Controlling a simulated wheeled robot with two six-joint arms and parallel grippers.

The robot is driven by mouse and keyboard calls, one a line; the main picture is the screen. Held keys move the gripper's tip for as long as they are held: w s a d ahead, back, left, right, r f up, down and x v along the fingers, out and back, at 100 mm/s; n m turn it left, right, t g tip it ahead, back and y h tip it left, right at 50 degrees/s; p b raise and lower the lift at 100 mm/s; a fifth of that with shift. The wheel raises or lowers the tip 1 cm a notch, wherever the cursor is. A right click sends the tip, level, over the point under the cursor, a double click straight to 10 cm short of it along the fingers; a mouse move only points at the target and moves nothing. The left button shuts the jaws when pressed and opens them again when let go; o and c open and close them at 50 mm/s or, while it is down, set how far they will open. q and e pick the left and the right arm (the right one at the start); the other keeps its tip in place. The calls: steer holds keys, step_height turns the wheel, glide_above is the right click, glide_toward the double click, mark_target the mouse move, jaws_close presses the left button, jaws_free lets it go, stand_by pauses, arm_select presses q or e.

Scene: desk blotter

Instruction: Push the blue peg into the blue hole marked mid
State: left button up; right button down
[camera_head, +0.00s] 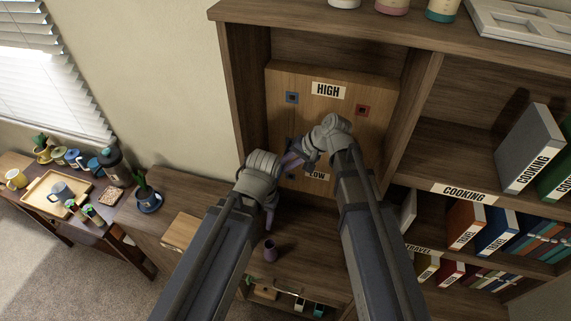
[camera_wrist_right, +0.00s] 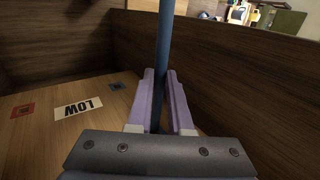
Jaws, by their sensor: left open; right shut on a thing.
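The upright wooden board (camera_head: 325,93) stands in a shelf bay, with a HIGH label (camera_head: 328,90) between a blue square hole (camera_head: 291,97) and a red one (camera_head: 362,110). A LOW label (camera_head: 316,175) shows lower down; the mid row is hidden behind my grippers. My right gripper (camera_head: 300,155) is in front of the board's middle. In the right wrist view its purple fingers (camera_wrist_right: 161,100) are shut on the long blue peg (camera_wrist_right: 164,40). The low blue hole (camera_wrist_right: 117,86) shows beside them. The peg's ends are not clear. My left gripper (camera_head: 271,200) is open, lower left.
The shelf's side walls (camera_head: 243,85) flank the board closely. Binders (camera_head: 532,146) stand on shelves at the right. A side desk (camera_head: 165,205) with plants and cups is at the left.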

steer(key=w+d, duration=0.2)
steer(key=w, duration=0.4)
steer(key=shift+w, duration=0.4)
stand_by(2.1)
steer(key=c, duration=0.8)
jaws_free()
steer(key=shift+d, duration=0.1)
steer(key=shift+o, duration=0.2)
steer(key=shift+r, duration=0.1)
steer(key=p+v, duration=0.6)
steer(key=v, duration=0.1)
steer(key=shift+d+r, duration=0.2)
steer(key=shift+d, duration=0.05)
steer(key=shift+s+f, duration=0.1)
steer(key=shift+s, duration=0.05)
steer(key=s+a+f+n+g+h+b, duration=0.1)
steer(key=s+f+n+h+b, duration=0.2)
steer(key=s+f+b, duration=0.7)
steer(key=s+a+f+n+g+h+b, duration=0.1)
steer(key=s+f+n+h+b, duration=0.3)
steer(key=s+f+b, duration=0.7)
step_height(320, 180, down, 7)
steer(key=h+b, duration=0.1)
steer(key=b, duration=0.2)
steer(key=shift+s, duration=0.25)
